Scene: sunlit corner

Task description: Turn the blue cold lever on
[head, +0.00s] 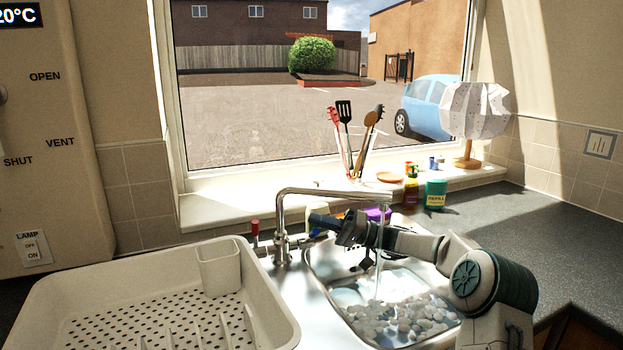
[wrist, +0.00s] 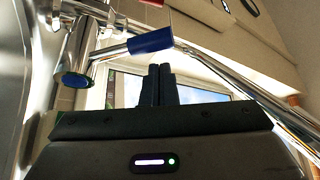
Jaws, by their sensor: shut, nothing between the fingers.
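The chrome tap (head: 281,225) stands at the sink's left back, its spout reaching right. A thin stream of water (head: 377,285) falls from the spout into the sink (head: 312,268). The blue cold lever (wrist: 150,41) shows in the wrist view as a blue sleeve on a chrome rod, just above my fingertips. In the head view a dark blue piece (head: 324,221), seemingly the lever, lies beside my gripper (head: 345,230). In the wrist view my gripper (wrist: 160,72) is shut and empty, close to the lever; contact cannot be told. The red lever (head: 255,229) stands upright at left.
A white dish rack (head: 150,270) fills the left front. Bottles and a green tub (head: 435,194) stand behind the sink; utensils (head: 350,140) and a lamp (head: 474,115) stand on the sill. The dark counter (head: 560,235) is clear at right.

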